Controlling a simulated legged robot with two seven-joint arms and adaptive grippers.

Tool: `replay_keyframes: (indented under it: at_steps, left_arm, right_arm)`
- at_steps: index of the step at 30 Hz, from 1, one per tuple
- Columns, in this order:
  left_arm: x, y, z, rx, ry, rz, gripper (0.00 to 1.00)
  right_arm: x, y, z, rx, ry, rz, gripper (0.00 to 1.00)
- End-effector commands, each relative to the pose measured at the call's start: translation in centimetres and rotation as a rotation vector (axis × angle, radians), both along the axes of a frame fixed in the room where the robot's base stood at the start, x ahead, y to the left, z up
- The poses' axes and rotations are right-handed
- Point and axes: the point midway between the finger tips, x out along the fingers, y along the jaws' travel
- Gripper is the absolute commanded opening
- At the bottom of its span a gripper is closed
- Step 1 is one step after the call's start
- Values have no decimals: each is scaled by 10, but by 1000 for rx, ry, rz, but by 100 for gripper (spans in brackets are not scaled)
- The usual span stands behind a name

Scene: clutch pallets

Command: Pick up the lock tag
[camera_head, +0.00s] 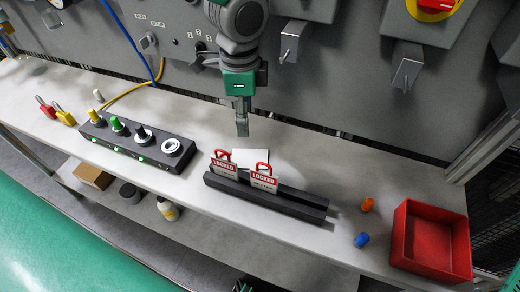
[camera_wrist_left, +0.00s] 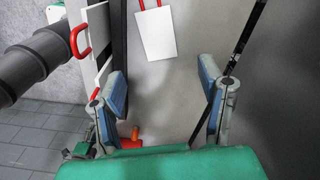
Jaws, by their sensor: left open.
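Two red-and-white lock tags marked LOCKED, a left one (camera_head: 223,168) and a right one (camera_head: 263,181), stand upright in a black slotted rack (camera_head: 300,206) on the bench. A white plate (camera_head: 245,157) lies behind the rack; in the left wrist view the white plate (camera_wrist_left: 156,36) has red prongs at its top. That view also shows a red shackle (camera_wrist_left: 80,41) by white tag edges. My left gripper (camera_head: 242,131) points down above the bench behind the rack. Its fingers (camera_wrist_left: 166,95) are open with nothing between them. My right gripper is not in view.
A black box with knobs and green lights (camera_head: 140,142) stands left of the rack. Right are an orange plug (camera_head: 367,205), a blue plug (camera_head: 361,240) and a red tray (camera_head: 432,240). Red and yellow padlocks (camera_head: 55,112) lie far left. A grey panel (camera_head: 350,95) rises behind.

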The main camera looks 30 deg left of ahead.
Motion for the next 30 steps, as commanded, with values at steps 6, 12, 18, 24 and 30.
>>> replay_keyframes:
  at_steps: [6,12,18,24,30]
  left_arm:
    - [0,-5,-39,15,8,-12,62]
    - [1,-10,-72,17,6,-10,62]
    - [0,-9,-85,15,3,-9,62]
    - [-2,-3,-114,11,7,-8,62]
    - [-1,-3,-134,9,4,-8,62]
  right_arm:
    - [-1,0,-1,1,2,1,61]
    - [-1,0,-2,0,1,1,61]
    - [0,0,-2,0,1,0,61]
    - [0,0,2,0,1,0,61]
    - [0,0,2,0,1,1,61]
